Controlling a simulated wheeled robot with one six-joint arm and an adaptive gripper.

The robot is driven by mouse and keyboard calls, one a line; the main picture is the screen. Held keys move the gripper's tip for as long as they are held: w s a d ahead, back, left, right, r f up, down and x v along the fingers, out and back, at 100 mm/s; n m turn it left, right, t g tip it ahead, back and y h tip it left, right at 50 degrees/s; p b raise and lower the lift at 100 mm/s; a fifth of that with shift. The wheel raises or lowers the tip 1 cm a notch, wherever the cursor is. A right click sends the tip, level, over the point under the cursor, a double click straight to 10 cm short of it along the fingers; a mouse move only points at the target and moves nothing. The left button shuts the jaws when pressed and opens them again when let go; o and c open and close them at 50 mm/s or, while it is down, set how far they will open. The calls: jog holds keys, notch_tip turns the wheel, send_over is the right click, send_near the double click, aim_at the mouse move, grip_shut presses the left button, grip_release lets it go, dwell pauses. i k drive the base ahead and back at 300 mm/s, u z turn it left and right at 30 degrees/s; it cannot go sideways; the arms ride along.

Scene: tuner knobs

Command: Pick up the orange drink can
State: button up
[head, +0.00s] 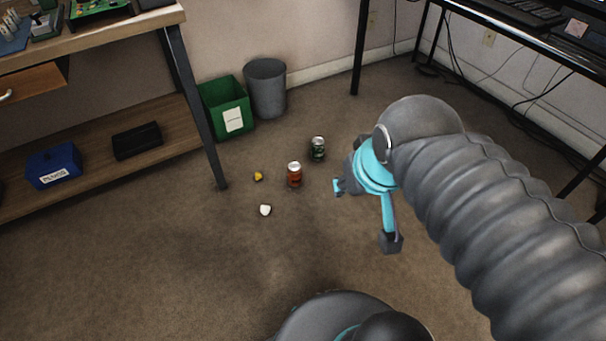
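The orange drink can (294,175) stands upright on the brown carpet, near the middle of the head view. My gripper (364,214) is to its right, at the end of my grey ribbed arm. Its two teal fingers with dark tips are spread apart, with nothing seen between them. A gap of carpet shows between the can and the nearer finger. Part of the gripper is hidden behind my arm.
A dark green can (318,149) stands just behind the orange can. A yellow scrap (258,176) and a white scrap (265,210) lie to its left. A green bin (226,108) and grey bin (266,88) stand behind, near a workbench leg (197,115). Front carpet is clear.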

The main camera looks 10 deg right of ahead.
aim_at(294, 169)
jog(key=z, duration=1.5)
jog(key=i, duration=1.05)
jog(key=u, duration=2.65)
